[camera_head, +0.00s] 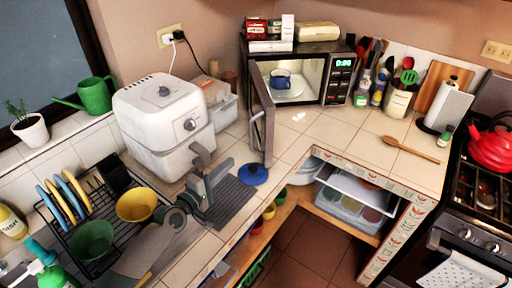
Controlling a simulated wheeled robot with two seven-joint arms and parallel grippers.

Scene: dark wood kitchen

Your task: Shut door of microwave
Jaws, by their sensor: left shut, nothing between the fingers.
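The microwave (333,62) stands at the back corner of the counter. Its door (263,112) is wide open, swung out from the left side towards me, with a pale handle (254,130) on its left face. Inside, a blue mug (281,77) rests on a light plate or turntable. My left gripper (222,172) is shut and empty above the counter, left of and nearer than the door's lower end, apart from it. My right gripper is not in view.
A white air fryer (165,122) stands left of the door. A blue lid (253,174) lies below the door's near end. A dish rack with yellow (137,204) and green bowls (91,240) is at left. The counter right of the door is mostly clear, with a wooden spoon (410,149).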

